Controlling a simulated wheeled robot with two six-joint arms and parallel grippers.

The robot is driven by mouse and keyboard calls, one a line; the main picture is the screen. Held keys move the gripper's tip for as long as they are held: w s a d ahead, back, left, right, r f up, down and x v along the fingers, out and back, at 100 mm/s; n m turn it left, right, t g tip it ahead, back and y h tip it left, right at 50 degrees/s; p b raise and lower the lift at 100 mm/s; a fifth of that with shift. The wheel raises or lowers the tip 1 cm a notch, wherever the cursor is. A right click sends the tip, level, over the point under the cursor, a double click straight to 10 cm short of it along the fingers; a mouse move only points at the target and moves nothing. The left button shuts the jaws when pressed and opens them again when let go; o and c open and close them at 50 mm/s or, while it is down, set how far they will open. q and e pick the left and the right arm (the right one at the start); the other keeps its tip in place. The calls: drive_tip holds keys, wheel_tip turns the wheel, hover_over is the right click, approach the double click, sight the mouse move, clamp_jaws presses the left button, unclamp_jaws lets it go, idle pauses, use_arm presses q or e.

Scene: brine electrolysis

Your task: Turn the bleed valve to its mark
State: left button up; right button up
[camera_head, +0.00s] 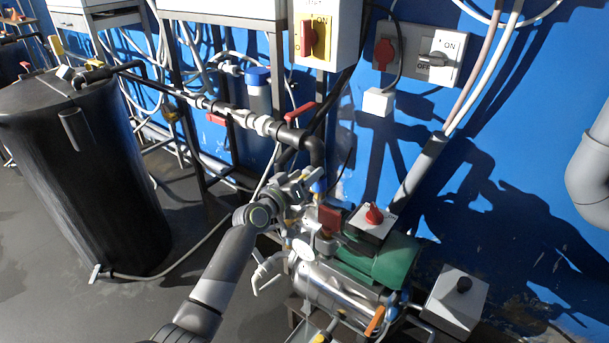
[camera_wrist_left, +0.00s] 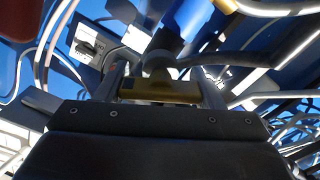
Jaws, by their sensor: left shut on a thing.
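My left gripper (camera_head: 308,183) reaches up to the pipework at the top of the pump (camera_head: 325,285), below a black pipe elbow. In the left wrist view its two fingers stand on either side of a dull yellow bar (camera_wrist_left: 158,92). The gripper is shut on this bar, which I take to be the handle of the bleed valve. The gripper hides most of the valve in the head view, and I cannot make out its mark or the handle's angle against it. My right gripper is in neither view.
A red-handled pipe valve (camera_head: 299,111) sits just above the gripper. A green motor (camera_head: 383,262) and a box with a red knob (camera_head: 373,217) stand close on the right. A black tank (camera_head: 85,170) stands at the left, with open floor in front.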

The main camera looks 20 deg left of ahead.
use_arm(q)
drive_tip(key=shift+a+f+n+p, duration=0.15)
drive_tip(key=shift+n+p, duration=0.55)
drive_tip(key=shift+n, duration=2.35)
drive_tip(key=shift+f+n+p, duration=0.1)
drive_tip(key=shift+n+p, duration=0.6)
drive_tip(key=shift+n, duration=2.35)
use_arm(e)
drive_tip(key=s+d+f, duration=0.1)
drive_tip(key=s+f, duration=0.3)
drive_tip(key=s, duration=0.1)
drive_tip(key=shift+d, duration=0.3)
use_arm(q)
drive_tip(key=o, duration=1)
